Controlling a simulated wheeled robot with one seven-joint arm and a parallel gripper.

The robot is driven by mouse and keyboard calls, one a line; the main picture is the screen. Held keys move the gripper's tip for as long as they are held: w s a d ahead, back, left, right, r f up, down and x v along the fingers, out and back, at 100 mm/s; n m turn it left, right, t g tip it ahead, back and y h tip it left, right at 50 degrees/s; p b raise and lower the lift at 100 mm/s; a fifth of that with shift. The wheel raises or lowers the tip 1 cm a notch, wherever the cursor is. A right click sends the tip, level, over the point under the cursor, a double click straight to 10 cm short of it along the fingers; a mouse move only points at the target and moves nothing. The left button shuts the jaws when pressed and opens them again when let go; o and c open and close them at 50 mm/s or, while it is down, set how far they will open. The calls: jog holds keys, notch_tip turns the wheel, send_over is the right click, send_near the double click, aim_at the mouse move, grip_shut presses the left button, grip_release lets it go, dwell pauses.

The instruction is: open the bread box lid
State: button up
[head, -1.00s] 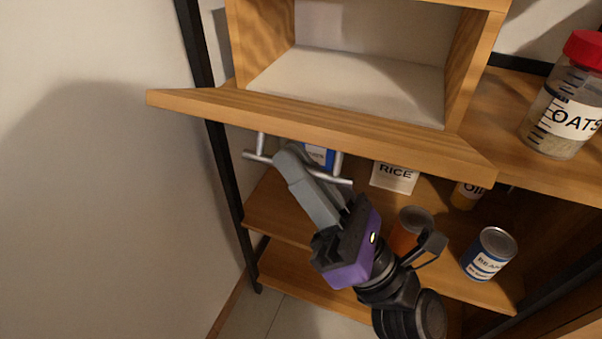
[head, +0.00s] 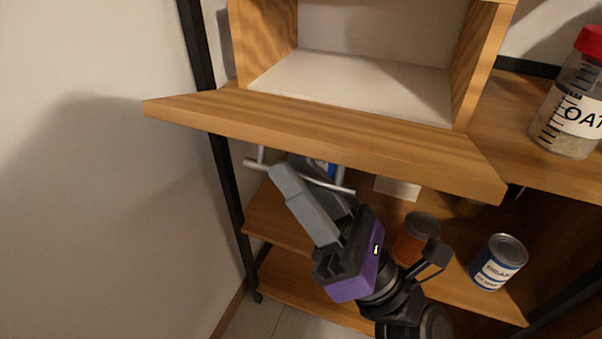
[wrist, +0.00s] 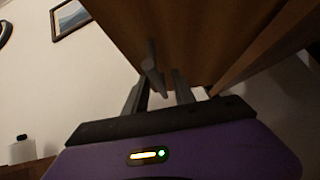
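The bread box lid (head: 330,137) is a wooden panel swung down and outward at the front of the box, leaving the box interior (head: 350,85) exposed. Its metal bar handle (head: 262,166) hangs on the lid's outer face, now below it. My gripper (head: 292,170) is under the lid at the handle, with its fingers spread apart. In the wrist view, the handle (wrist: 152,68) shows just beyond and between the two fingers (wrist: 157,93), and the lid's wooden face (wrist: 200,35) fills the top. Whether a finger touches the bar is unclear.
An oats jar (head: 572,105) with a red lid stands on the shelf at right. A black shelf post (head: 228,185) and wall bound the left.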

jog(key=shift+d, duration=0.1)
jog(key=v, duration=0.7)
jog(key=shift+s+d+f, duration=0.15)
jog(key=shift+f, duration=0.1)
dwell(0.4)
